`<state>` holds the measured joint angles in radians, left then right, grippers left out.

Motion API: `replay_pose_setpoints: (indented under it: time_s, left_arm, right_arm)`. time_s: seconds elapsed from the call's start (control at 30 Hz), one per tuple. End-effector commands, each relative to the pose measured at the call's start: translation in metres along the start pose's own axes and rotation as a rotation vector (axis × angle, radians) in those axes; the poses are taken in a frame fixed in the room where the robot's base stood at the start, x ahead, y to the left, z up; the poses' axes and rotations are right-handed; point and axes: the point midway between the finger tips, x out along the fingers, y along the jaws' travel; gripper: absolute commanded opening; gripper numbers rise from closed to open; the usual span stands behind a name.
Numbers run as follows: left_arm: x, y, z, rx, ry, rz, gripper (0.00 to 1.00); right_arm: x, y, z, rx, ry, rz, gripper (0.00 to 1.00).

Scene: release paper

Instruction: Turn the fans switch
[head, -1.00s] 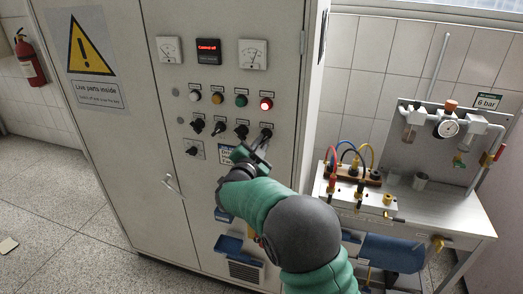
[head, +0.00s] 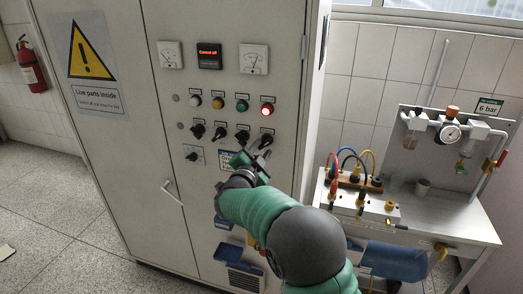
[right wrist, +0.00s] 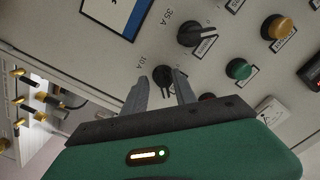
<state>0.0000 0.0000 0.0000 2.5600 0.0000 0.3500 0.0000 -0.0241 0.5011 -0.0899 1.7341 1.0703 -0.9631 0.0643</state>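The grey cabinet panel has a row of black rotary switches in the head view. The rightmost switch (head: 265,140) is below the lit red lamp; its small label cannot be read, so I cannot tell which switch is the fans switch. My right gripper (head: 252,158) is just below and left of this switch. In the right wrist view my right gripper (right wrist: 160,88) is open, with one finger on each side of a black knob (right wrist: 163,74). The fingers look apart from the knob. Another black knob (right wrist: 197,33) is beyond it. My left gripper is not in view.
White, orange, green and red lamps (head: 267,109) sit above the switches. Meters and a red-lettered display (head: 209,56) are higher. A lower switch (head: 192,155) and a door handle (head: 172,192) are to the left. A bench (head: 450,215) with cables and a gauge stands right.

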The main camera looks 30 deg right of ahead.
Motion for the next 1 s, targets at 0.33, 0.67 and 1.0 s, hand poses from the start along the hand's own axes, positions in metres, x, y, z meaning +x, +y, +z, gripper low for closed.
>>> replay_pose_setpoints:
  time_s: [0.33, 0.67, 1.0]
  left_arm:
    - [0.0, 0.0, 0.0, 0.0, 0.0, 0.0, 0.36]
    - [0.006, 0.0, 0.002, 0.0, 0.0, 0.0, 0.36]
    - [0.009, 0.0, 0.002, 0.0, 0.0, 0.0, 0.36]
  right_arm:
    - [-0.007, -0.002, -0.004, 0.002, 0.007, -0.004, 0.33]
    - [-0.092, -0.002, -0.001, 0.001, 0.002, -0.007, 0.33]
    - [-0.162, -0.001, 0.001, 0.0, 0.003, -0.002, 0.33]
